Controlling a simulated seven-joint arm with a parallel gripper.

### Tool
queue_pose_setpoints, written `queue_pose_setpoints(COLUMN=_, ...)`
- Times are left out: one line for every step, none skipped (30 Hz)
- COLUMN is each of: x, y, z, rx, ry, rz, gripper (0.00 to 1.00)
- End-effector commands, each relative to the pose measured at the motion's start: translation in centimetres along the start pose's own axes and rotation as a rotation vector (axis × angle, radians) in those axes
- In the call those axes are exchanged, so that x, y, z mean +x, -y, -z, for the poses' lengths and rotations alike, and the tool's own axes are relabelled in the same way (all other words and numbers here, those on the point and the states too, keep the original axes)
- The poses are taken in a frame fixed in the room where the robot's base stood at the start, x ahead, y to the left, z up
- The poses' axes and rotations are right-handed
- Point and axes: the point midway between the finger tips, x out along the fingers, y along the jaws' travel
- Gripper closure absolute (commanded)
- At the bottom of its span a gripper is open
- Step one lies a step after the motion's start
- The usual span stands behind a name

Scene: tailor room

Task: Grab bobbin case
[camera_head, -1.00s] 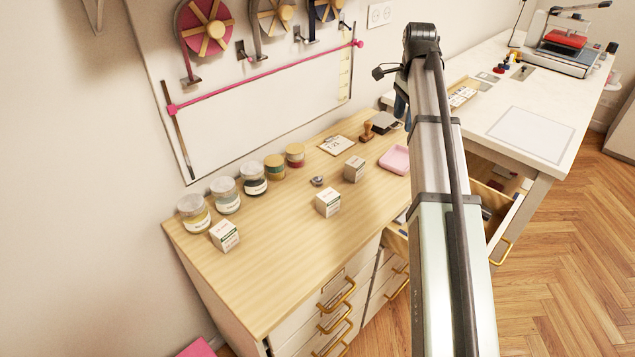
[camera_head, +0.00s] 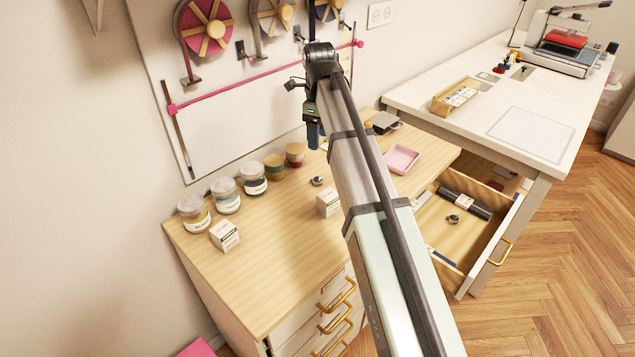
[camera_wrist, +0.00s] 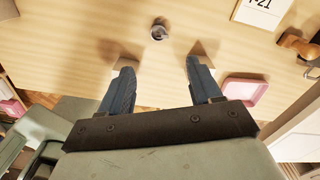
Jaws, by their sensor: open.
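A small round metal bobbin case (camera_head: 317,181) lies on the wooden cabinet top, between the jars and a white box. It also shows in the wrist view (camera_wrist: 158,33) near the top, roughly centred between the fingers. My gripper (camera_wrist: 160,66) is open and empty, its two blue-grey fingers pointing toward the cabinet top. In the head view my gripper (camera_head: 314,138) hangs above and behind the bobbin case, apart from it. A similar small metal round piece (camera_head: 452,219) lies in the open drawer (camera_head: 442,238).
Several lidded jars (camera_head: 225,195) line the wall edge. White boxes (camera_head: 224,235) (camera_head: 328,202) stand on the cabinet top (camera_head: 270,270). A pink tray (camera_head: 401,159) lies to the right. A calendar card (camera_wrist: 262,12) and wooden stamp (camera_wrist: 296,44) show in the wrist view.

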Motion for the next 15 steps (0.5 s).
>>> queue_pose_setpoints(x=0.4, y=-0.1, z=0.1, rx=0.0, ry=0.0, rz=-0.001, gripper=0.36)
queue_pose_setpoints(x=0.6, y=0.0, z=0.1, rx=0.0, ry=0.0, rz=0.0, gripper=0.36)
queue_pose_setpoints(x=0.9, y=0.0, z=0.1, rx=-0.001, ry=0.0, rz=0.0, gripper=0.36)
queue_pose_setpoints(x=1.1, y=0.0, z=0.1, rx=-0.001, ry=0.0, rz=0.0, gripper=0.36)
queue_pose_setpoints(x=1.4, y=0.0, z=0.1, rx=-0.001, ry=0.0, rz=0.0, gripper=0.36)
queue_pose_setpoints(x=1.9, y=0.0, z=0.1, rx=-0.001, ry=0.0, rz=0.0, gripper=0.36)
queue_pose_setpoints(x=2.3, y=0.0, z=0.1, rx=-0.001, ry=0.0, rz=-0.001, gripper=0.36)
queue_pose_setpoints(x=2.7, y=-0.1, z=0.1, rx=-0.001, ry=-0.001, rz=-0.001, gripper=0.36)
queue_pose_setpoints(x=3.4, y=-0.1, z=0.1, rx=-0.001, ry=-0.001, rz=-0.001, gripper=0.36)
queue_pose_setpoints(x=3.9, y=-0.1, z=0.1, rx=-0.001, ry=-0.001, rz=-0.001, gripper=0.36)
queue_pose_setpoints(x=4.4, y=-0.1, z=0.1, rx=-0.001, ry=-0.001, rz=-0.001, gripper=0.36)
queue_pose_setpoints(x=5.1, y=-0.1, z=0.1, rx=-0.001, ry=-0.001, rz=-0.001, gripper=0.36)
queue_pose_setpoints(x=5.6, y=-0.1, z=0.1, rx=-0.001, ry=-0.001, rz=-0.002, gripper=0.36)
queue_pose_setpoints(x=6.0, y=-0.1, z=0.1, rx=-0.001, ry=-0.001, rz=-0.001, gripper=0.36)
queue_pose_setpoints(x=6.7, y=-0.1, z=0.1, rx=-0.001, ry=0.0, rz=-0.001, gripper=0.36)
